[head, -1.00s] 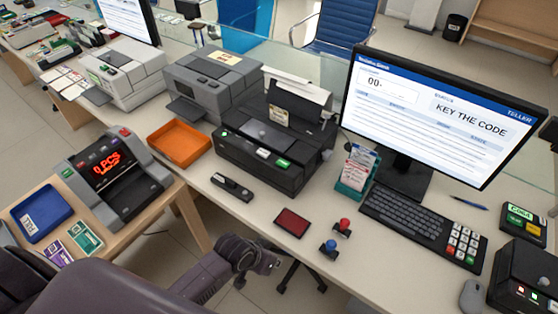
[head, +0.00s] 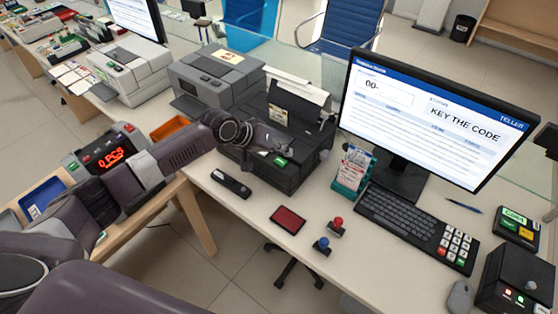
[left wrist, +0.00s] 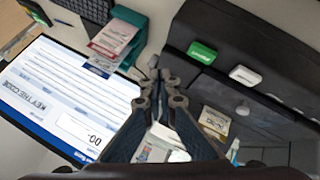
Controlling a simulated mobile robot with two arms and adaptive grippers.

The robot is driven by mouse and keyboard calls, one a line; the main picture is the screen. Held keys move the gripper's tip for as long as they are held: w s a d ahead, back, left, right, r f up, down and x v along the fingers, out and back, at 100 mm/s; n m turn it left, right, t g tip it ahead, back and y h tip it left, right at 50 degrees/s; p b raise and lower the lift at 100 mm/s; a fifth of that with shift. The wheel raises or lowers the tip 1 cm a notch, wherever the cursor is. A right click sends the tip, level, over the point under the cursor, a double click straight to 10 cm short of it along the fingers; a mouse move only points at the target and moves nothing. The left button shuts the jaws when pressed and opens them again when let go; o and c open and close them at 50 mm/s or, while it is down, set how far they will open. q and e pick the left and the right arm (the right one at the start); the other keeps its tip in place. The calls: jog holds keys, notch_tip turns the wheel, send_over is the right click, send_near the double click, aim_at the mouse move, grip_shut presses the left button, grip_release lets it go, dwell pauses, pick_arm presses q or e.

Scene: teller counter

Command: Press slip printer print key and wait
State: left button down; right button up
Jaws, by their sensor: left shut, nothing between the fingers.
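The slip printer (head: 289,181) is the black machine in the middle of the counter, with white paper (head: 297,88) at its back. Its green key (head: 280,162) shows just below my left gripper (head: 280,147) in the head view. In the left wrist view the green key (left wrist: 202,52) and a white key (left wrist: 245,76) are on the printer's dark front, to the right of the fingertips (left wrist: 163,84). My left gripper is shut and empty; I cannot tell if it touches the printer. My left arm hides part of the printer. My right gripper is not in view.
A monitor (head: 432,117) reading "KEY THE CODE" stands right of the printer, behind a keyboard (head: 400,215). A teal card holder (head: 352,172) is close to the printer's right. A grey printer (head: 215,80) stands at its left. A red pad (head: 288,220) and stamps lie in front.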

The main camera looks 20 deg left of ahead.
pick_arm(q)
notch_tip(320, 180, up, 4)
jog(key=n, duration=0.1)
send_over(278, 162)
jog(key=shift+w+t, duration=0.1)
jog(key=shift+t, duration=0.2)
notch_tip(278, 162, down, 8)
jog(key=b, duration=0.7)
jog(key=shift+f, duration=0.1)
jog(key=shift+f+b, duration=0.3)
dwell(0.7)
jog(key=shift+f, duration=0.1)
